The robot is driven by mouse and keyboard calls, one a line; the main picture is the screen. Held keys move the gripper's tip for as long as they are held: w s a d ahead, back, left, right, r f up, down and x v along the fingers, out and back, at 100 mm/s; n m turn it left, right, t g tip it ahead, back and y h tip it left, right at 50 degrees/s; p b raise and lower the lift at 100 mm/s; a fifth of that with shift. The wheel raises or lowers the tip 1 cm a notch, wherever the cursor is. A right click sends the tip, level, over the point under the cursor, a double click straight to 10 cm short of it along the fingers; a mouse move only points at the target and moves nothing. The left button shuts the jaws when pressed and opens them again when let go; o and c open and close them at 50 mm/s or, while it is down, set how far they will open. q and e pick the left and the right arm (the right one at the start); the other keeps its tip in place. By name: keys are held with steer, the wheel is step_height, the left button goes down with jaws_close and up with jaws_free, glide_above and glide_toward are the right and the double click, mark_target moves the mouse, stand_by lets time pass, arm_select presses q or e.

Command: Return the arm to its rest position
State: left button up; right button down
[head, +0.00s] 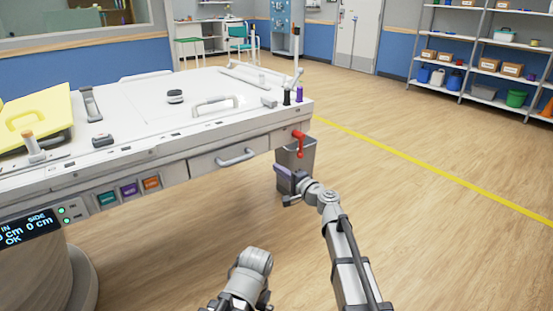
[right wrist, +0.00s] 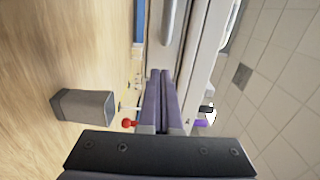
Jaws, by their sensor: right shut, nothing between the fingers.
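My right arm (head: 350,262) reaches up from the bottom of the head view. Its gripper (head: 283,176), with purple fingers, is just below the front right corner of the white patient table (head: 200,155). In the right wrist view the two fingers of this gripper (right wrist: 160,74) lie together, shut with nothing between them. A red lever (head: 299,140) hangs at the table's corner, above the gripper and apart from it as far as I can tell. It also shows in the right wrist view (right wrist: 128,123). My left gripper is not in view.
A grey bin (head: 300,160) stands on the floor behind the right gripper. The table front has a drawer handle (head: 236,157), coloured buttons and a display (head: 25,230). A yellow pad (head: 40,112) lies on top. The wooden floor right of my arm is clear up to the shelves (head: 485,60).

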steer(key=s+f+n+g+h, duration=0.3)
steer(key=s+f+n+g, duration=0.5)
steer(key=s+f, duration=0.65)
steer(key=s+d+f+n+g+h, duration=0.1)
steer(key=s+d+f+g+h, duration=0.25)
steer(key=s+d, duration=0.45)
steer(key=s+d+f+n+g+h, duration=0.2)
steer(key=s+d+f+h, duration=0.3)
steer(key=s, duration=0.4)
steer(key=s+a+r+n, duration=0.1)
steer(key=s+a+n, duration=0.4)
steer(key=a, duration=0.4)
step_height(320, 180, up, 37)
steer(key=s+m+p, duration=0.1)
steer(key=p, duration=3.5)
steer(key=shift+s+a+m+g+p, duration=0.2)
steer(key=shift+m+g+p, duration=0.1)
steer(key=shift+g+p, duration=0.15)
steer(key=shift+a+h, duration=0.1)
steer(key=shift+h, duration=0.15)
